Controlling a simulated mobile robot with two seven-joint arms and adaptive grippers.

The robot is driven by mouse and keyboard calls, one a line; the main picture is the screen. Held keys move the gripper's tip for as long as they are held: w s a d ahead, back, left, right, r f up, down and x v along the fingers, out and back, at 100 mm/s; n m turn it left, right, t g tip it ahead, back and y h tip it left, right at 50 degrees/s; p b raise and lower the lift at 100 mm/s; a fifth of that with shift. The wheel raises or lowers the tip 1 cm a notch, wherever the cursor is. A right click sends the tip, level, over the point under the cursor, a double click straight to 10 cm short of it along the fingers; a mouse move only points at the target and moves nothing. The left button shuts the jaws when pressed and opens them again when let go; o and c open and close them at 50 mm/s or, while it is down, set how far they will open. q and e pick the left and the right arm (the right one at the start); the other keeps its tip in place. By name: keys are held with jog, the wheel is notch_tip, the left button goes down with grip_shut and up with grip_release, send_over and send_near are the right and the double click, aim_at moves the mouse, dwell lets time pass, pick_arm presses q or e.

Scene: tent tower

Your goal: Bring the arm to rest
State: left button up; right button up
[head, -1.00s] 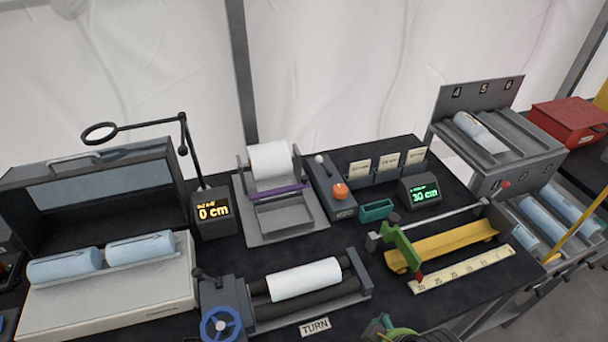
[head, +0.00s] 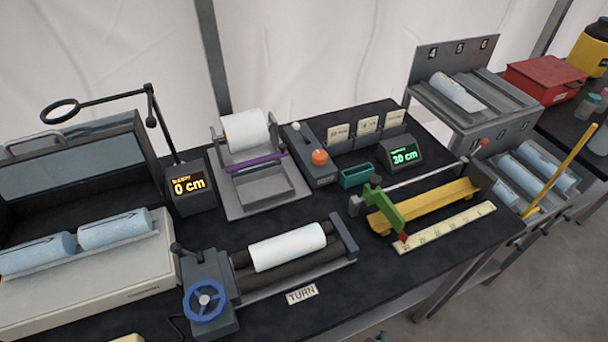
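Only a small green piece (head: 381,337) shows at the bottom edge of the head view, right of centre. It looks like the tip of my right gripper, low in front of the table's front edge. Its fingers are cut off by the frame, so I cannot tell whether it is open or shut, or if it holds anything. My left gripper is not in view.
On the dark table are a roller device with a white roll (head: 287,247), a blue handwheel (head: 204,300), a yellow trough (head: 430,205), a purple-barred roll stand (head: 255,163) and displays. A rack (head: 470,95) and red box (head: 545,80) stand right. Floor shows lower right.

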jog(key=s+d+f+b, duration=0.1)
jog(key=s+f, duration=0.7)
jog(key=f, duration=0.2)
jog(key=s+d+f+g+b, duration=0.1)
jog(key=s+d+f+b, duration=0.1)
jog(key=s+f, duration=0.7)
notch_tip(320, 180, down, 2)
jog(key=shift+f+g+b, duration=0.15)
jog(key=shift+g+b, duration=0.15)
